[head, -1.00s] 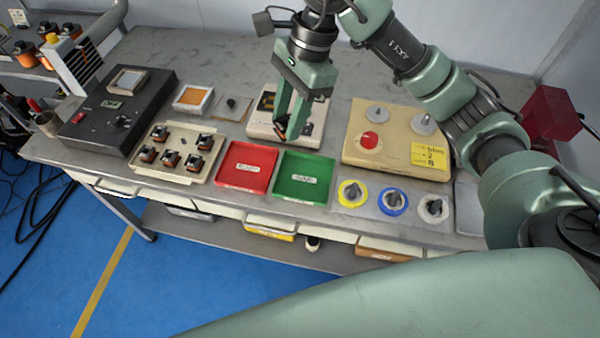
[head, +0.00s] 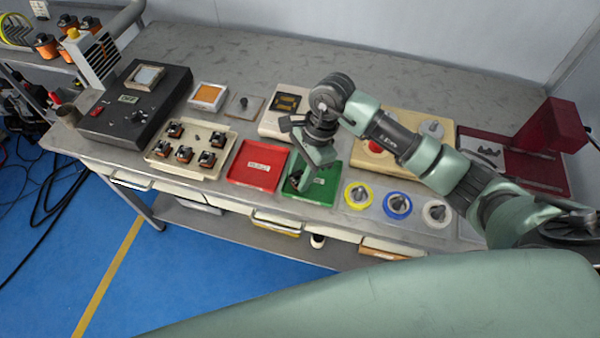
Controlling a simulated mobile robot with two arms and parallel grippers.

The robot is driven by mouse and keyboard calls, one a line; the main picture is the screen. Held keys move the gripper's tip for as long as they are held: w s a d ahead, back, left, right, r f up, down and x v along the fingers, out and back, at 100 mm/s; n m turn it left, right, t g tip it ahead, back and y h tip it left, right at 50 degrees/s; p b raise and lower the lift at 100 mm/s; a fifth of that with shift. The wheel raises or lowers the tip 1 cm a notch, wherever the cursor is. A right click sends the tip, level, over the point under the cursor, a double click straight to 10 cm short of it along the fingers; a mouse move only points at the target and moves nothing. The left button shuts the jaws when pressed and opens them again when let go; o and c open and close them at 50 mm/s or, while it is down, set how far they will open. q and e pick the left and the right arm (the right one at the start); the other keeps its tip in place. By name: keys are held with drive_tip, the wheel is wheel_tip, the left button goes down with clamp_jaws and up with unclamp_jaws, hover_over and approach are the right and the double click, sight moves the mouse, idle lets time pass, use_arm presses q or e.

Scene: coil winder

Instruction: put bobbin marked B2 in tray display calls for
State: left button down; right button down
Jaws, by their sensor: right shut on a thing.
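My right gripper (head: 298,184) points down into the green tray (head: 323,192), shut on a small dark bobbin that is mostly hidden by the fingers. I cannot tell whether the bobbin touches the tray floor. The red tray (head: 258,166) is empty beside it on the left. Both trays carry white labels too small to read. The cream tester (head: 272,124) behind them has a dark display (head: 287,102) with amber marks that I cannot read. Several copper-and-black bobbins stand on the cream holder (head: 193,131); their markings are unreadable. My left gripper is not in view.
A black control box (head: 140,110) stands at the left. Yellow, blue and white spools (head: 397,205) lie right of the green tray. A beige panel with a red button (head: 376,147) is partly behind my right arm. The table's back is clear.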

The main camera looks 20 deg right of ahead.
drive_tip(key=shift+f, duration=0.4)
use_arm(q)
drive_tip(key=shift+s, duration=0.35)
use_arm(e)
drive_tip(key=shift+f, duration=0.1)
drive_tip(key=shift+f, duration=0.1)
drive_tip(key=c, duration=1.3)
unclamp_jaws()
drive_tip(key=shift+o, duration=0.2)
drive_tip(key=shift+r, duration=0.2)
drive_tip(key=shift+w+d+r, duration=0.1)
drive_tip(key=shift+r, duration=0.1)
use_arm(q)
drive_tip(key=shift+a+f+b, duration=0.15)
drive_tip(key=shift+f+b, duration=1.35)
drive_tip(key=shift+b, duration=0.1)
use_arm(e)
drive_tip(key=v, duration=1.1)
drive_tip(key=shift+r, duration=0.3)
